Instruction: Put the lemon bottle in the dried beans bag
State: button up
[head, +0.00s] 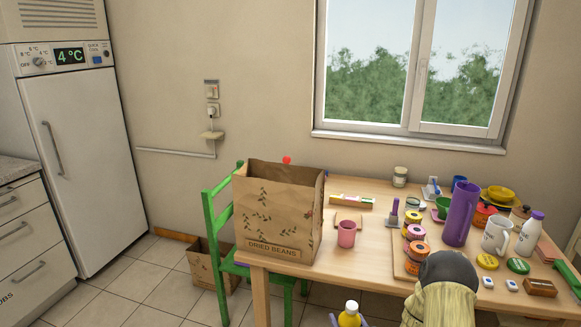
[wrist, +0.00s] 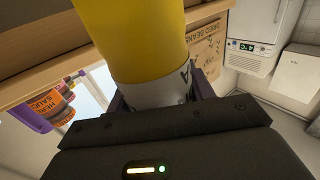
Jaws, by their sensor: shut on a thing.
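The bag's inside floor is hidden.
A pink cup (head: 346,234) stands just right of the bag on the wooden table (head: 355,273). Jars, a purple bottle (head: 461,213) and mugs crowd the right side. A green chair (head: 224,240) is left of the bag; another paper bag (head: 205,265) stands on the floor.

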notch_tip(320, 180, up, 8)
jog(key=w+m+h+p, duration=0.2)
jog(key=h+p, duration=0.3)
jog(key=p, duration=1.2)
jog(key=shift+r+m+t+p, duration=0.15)
jog(key=shift+m+t+p, duration=0.2)
jog(key=shift+m, duration=0.35)
jog(key=shift+w+d, duration=0.1)
